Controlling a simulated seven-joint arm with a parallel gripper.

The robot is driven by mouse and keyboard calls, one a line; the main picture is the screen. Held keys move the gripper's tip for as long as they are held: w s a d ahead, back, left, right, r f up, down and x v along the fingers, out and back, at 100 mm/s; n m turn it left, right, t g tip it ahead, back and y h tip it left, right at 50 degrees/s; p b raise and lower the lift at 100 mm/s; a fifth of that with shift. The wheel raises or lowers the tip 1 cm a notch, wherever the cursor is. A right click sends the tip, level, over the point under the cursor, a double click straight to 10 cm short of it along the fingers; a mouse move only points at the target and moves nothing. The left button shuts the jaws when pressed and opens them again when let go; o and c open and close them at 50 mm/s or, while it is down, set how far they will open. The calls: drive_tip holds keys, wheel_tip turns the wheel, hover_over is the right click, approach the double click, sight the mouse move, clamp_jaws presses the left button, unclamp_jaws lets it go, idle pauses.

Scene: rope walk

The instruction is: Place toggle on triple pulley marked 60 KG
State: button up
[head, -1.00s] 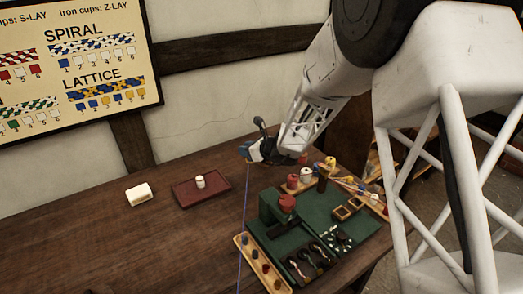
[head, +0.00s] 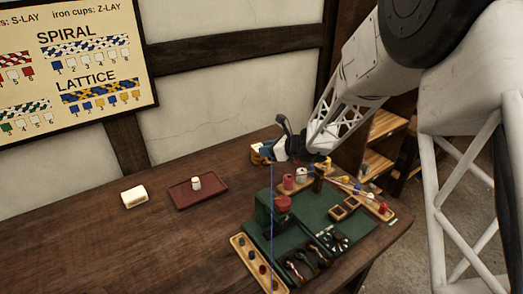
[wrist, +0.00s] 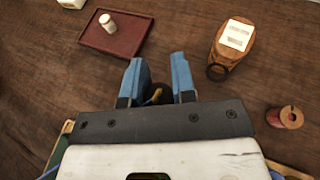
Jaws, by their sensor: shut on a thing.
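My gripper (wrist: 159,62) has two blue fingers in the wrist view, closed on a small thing. Only a yellowish bit of it, probably the toggle (wrist: 157,96), shows low between the fingers beside a dark round shape. A wooden block with a white label and a dark ring, seemingly the triple pulley (wrist: 222,50), stands right of the fingers and apart from them. Its label is too small to read. In the head view my gripper (head: 269,150) is above the table's back part, with the wooden block (head: 257,159) showing just beside the fingers.
A dark red tray (head: 180,203) with a white spool (head: 196,183) is to the left, beside a cream block (head: 134,196). A green board (head: 300,225) with bobbins and cups lies in front. A thin blue line runs down near my gripper.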

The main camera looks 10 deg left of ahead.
drive_tip(key=w+a, duration=0.2)
drive_tip(key=w, duration=0.3)
drive_tip(key=w+a+f, duration=0.1)
drive_tip(key=w+a, duration=0.1)
drive_tip(key=w, duration=0.2)
drive_tip(key=w+a, duration=0.2)
drive_tip(key=w, duration=0.3)
drive_tip(key=shift+w+a+f, duration=0.1)
drive_tip(key=shift+w+f, duration=0.15)
drive_tip(key=shift+w, duration=0.1)
drive_tip(key=shift+f, duration=1.75)
drive_tip(key=shift+f, duration=0.1)
drive_tip(key=o, duration=0.9)
